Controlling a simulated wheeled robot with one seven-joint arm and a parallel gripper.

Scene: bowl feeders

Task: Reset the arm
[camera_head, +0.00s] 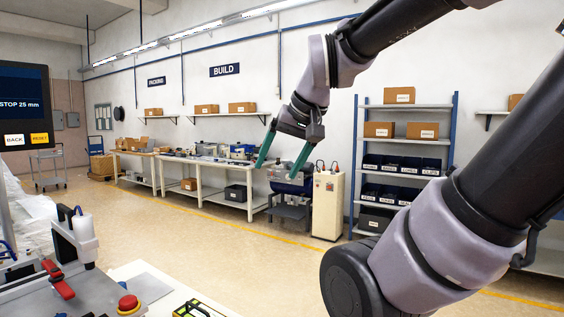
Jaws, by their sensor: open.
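My gripper (281,166) hangs in the air in the upper middle of the head camera view, at the end of my arm (315,75). Its two long green fingers point down and stand wide apart, with nothing between them. The fingers overlap the far workbench and a blue machine in the picture, but those lie well behind. My arm folds in from the right side, with a large grey joint (425,255) close to the camera. No part of the gripper touches anything that I can see.
A grey fixture with a red clamp (58,280) and a red button (128,304) stand at the lower left, below a dark screen (25,100). A white table edge (150,270) is at the bottom. Shelves (405,106) with boxes stand behind. The floor (240,255) between is clear.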

